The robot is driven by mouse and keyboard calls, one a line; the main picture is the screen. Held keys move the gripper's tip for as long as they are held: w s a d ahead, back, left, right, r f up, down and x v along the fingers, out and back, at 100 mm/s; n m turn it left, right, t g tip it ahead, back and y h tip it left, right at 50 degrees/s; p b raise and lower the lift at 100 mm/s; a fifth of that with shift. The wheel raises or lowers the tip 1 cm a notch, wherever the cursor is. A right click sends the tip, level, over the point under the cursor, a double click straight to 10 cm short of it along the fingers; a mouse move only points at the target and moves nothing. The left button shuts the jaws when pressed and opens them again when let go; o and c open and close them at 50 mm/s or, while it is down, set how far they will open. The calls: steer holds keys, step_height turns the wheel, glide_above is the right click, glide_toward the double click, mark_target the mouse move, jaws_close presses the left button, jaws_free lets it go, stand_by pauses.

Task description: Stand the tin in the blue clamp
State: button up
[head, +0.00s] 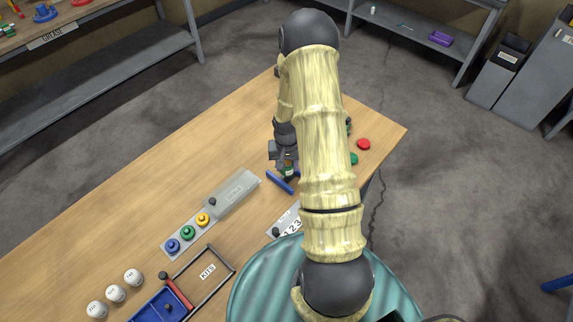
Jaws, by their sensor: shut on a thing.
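My gripper (286,163) points down over the wooden table, left of my forearm. It is shut on a small tin (288,172) with a dark green and reddish side, mostly hidden by the fingers. A blue bar (279,182), which looks like part of the blue clamp, lies slanted just in front of and left of the tin. The rest of the clamp is hard to make out. The tin appears right beside or between the clamp's parts; I cannot tell whether it touches the table or how upright it is.
A grey panel (234,193) with blue, green and yellow knobs is left of the clamp. A numbered plate (289,224) is in front. A red disc (363,144) and green disc (354,159) lie right of my arm. White balls (115,293) and a blue tray (157,306) are front left.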

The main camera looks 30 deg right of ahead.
steer(key=shift+f+b, duration=1.4)
steer(key=shift+f, duration=0.5)
stand_by(1.8)
steer(key=o, duration=1.1)
steer(key=shift+c, duration=0.2)
steer(key=c, duration=0.3)
steer(key=shift+o, duration=0.6)
steer(key=shift+w+r+p, duration=0.15)
steer(key=shift+r+p, duration=0.55)
steer(key=shift+r, duration=0.3)
steer(key=shift+o, duration=1.4)
steer(key=shift+r+p, duration=0.3)
steer(key=shift+r, duration=0.15)
steer(key=shift+r+p, duration=1.15)
steer(key=shift+r, duration=0.5)
